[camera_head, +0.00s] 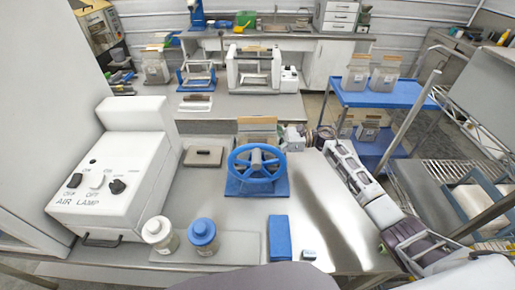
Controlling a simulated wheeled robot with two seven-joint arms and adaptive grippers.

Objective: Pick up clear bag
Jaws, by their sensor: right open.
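A clear bag (257,127) with a brownish top edge stands at the back of the metal bench, behind the blue handwheel (257,162), which hides its lower part. My right arm reaches in from the lower right along the bench. My right gripper (289,138) is at the bag's right side, open; its fingers are small in view, and I cannot tell whether they touch the bag. More clear bags stand on the blue cart, one (357,75) beside another (385,77). Another clear bag (155,69) stands on the far left counter. My left gripper is not in view.
A white control box (115,180) fills the bench's left side. A white-lidded jar (159,233), a blue-lidded jar (202,236) and a blue block (279,238) stand near the front edge. A blue cart (375,99) and a wire rack (455,172) stand to the right.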

